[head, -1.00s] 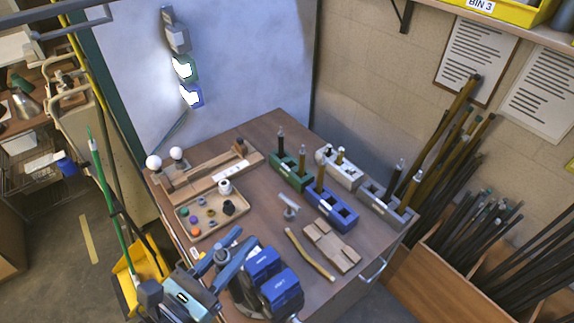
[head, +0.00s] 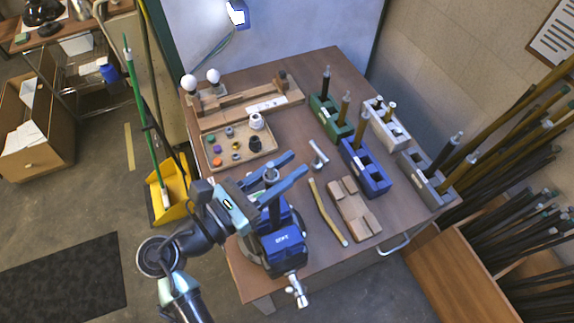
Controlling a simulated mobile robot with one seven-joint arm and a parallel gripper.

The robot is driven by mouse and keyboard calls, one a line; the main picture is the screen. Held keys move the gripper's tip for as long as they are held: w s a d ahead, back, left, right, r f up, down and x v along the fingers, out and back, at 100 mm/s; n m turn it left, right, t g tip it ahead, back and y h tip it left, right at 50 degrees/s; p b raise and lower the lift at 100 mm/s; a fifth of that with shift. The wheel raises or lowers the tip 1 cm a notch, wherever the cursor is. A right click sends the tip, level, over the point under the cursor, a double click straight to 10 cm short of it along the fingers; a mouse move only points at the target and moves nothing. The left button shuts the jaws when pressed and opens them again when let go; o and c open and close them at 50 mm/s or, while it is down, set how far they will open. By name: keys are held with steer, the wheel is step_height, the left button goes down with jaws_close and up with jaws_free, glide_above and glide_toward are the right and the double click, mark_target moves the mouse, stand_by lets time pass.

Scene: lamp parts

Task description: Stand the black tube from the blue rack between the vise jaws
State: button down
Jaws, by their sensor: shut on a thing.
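My gripper (head: 288,168) has two long blue fingers and is over the blue vise (head: 282,243) at the table's front. It is shut on the black tube (head: 271,176), whose dark top shows between the fingers. The tube looks upright. Its lower part runs down toward the vise jaws, but the fingers and vise partly hide it, and I cannot tell whether its foot is resting between the jaws. The blue rack (head: 375,182) stands right of the middle of the table, with a brass tube (head: 358,150) upright in it and empty holes nearer the front.
A green rack (head: 328,118), a white rack (head: 388,128) and a grey rack (head: 425,178) stand around the blue one. A parts tray (head: 262,158) lies behind the gripper. A curved stick (head: 328,213) and a wooden block (head: 353,210) lie right of the vise.

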step_height(320, 180, down, 11)
steer(key=b, duration=0.6)
steer(key=shift+f, duration=0.2)
steer(key=shift+p, duration=0.4)
stand_by(0.4)
steer(key=shift+f+b, duration=0.3)
steer(key=shift+f, duration=0.25)
stand_by(0.8)
steer(key=c, duration=0.6)
jaws_free()
